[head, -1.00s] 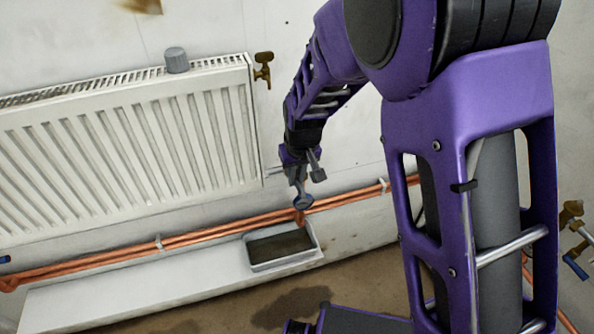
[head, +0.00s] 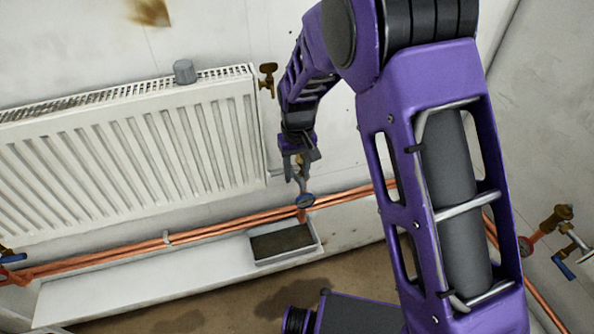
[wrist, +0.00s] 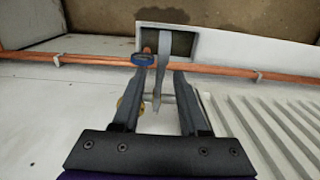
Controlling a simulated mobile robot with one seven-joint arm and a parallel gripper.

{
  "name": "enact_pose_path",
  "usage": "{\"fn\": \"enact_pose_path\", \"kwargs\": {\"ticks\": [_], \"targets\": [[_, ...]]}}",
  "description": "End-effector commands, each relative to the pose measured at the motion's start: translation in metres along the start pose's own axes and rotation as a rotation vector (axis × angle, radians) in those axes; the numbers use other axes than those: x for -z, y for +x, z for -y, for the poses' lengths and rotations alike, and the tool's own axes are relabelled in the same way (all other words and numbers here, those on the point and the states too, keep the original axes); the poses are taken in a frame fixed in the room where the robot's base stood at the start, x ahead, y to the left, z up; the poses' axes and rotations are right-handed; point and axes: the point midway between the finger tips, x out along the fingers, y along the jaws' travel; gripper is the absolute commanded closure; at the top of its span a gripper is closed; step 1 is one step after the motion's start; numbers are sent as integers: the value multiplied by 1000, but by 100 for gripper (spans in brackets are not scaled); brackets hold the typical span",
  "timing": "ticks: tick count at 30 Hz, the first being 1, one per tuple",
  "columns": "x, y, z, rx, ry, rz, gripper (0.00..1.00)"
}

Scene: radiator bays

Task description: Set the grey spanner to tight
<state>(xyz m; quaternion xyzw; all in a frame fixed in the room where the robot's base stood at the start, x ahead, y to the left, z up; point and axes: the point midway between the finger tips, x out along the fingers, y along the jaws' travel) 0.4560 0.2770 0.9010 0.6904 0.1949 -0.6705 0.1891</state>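The grey spanner (wrist: 161,72) shows in the wrist view as a slim grey bar standing between my fingers, near the copper pipe. My gripper (wrist: 160,80) is open, with one finger on each side of the bar and visible gaps between. In the head view the spanner is hard to tell apart from my fingers. Its setting is not readable.
The white radiator (head: 130,150) stands close on the left. Copper pipes (head: 210,231) run along the wall below. A shallow tray (head: 257,262) sits beneath my gripper. A brass valve (head: 268,75) is above. A blue-handled valve (head: 563,268) is at the far right.

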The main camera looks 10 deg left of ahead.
Motion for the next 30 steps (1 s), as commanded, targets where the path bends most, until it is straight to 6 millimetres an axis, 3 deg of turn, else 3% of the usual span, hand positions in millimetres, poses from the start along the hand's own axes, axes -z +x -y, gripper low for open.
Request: {"fn": "enact_pose_path", "kwargs": {"ticks": [11,30], "targets": [[0,-10,0,0,0,-1,57],[0,-150,0,0,-1,-3,57]]}}
